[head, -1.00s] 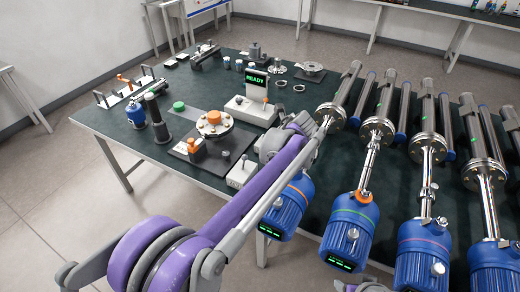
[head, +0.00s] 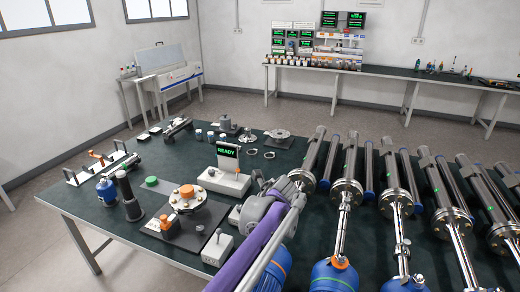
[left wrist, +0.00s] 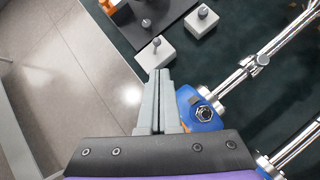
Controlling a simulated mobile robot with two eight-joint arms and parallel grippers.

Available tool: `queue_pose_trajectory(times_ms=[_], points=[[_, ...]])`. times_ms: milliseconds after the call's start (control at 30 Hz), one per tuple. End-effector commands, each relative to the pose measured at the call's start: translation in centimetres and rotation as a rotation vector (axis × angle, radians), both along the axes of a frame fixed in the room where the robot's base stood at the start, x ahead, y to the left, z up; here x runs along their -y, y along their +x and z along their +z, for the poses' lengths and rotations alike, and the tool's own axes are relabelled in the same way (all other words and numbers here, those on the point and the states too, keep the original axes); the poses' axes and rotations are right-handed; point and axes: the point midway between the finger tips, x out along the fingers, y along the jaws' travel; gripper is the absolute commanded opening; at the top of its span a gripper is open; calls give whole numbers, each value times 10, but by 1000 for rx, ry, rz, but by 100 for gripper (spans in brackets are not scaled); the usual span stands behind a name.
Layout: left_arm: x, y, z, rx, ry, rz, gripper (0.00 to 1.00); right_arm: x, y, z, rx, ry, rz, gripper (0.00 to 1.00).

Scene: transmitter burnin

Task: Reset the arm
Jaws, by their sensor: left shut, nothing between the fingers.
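My left arm comes in from the bottom of the head view. Its gripper (head: 265,205) is over the table's front area, partly hidden behind my own arm links. In the left wrist view the gripper (left wrist: 160,75) has its two grey fingers pressed together with nothing between them. Below it there are a white block with a grey knob (left wrist: 155,52) and a blue transmitter housing (left wrist: 203,112), which looks close beside the fingers. My right gripper does not show in any view.
The dark table (head: 110,225) holds a READY display box (head: 226,180), a flanged fixture with an orange cap (head: 187,203), and a blue bottle (head: 106,192). Several metal tubes with flanges (head: 345,192) crowd the right side. A bench with screens (head: 390,75) stands behind.

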Motion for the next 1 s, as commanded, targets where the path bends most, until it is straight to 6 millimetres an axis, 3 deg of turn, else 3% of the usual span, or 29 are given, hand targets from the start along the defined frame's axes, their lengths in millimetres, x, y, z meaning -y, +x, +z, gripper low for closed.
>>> queue_pose_trajectory(times_ms=[167,300,500,700,800,1000], points=[[-31,-38,4,89,-184,221,0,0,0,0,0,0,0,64],[-64,-96,-1,212,-447,558,0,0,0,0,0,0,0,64],[-96,-186,-22,377,-818,1099,0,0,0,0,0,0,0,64],[-110,-271,-59,512,-1146,1658,0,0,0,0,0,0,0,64],[-111,-301,-77,557,-1266,1892,0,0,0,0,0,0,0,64],[-110,-331,-100,596,-1393,2158,0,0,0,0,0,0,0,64]])
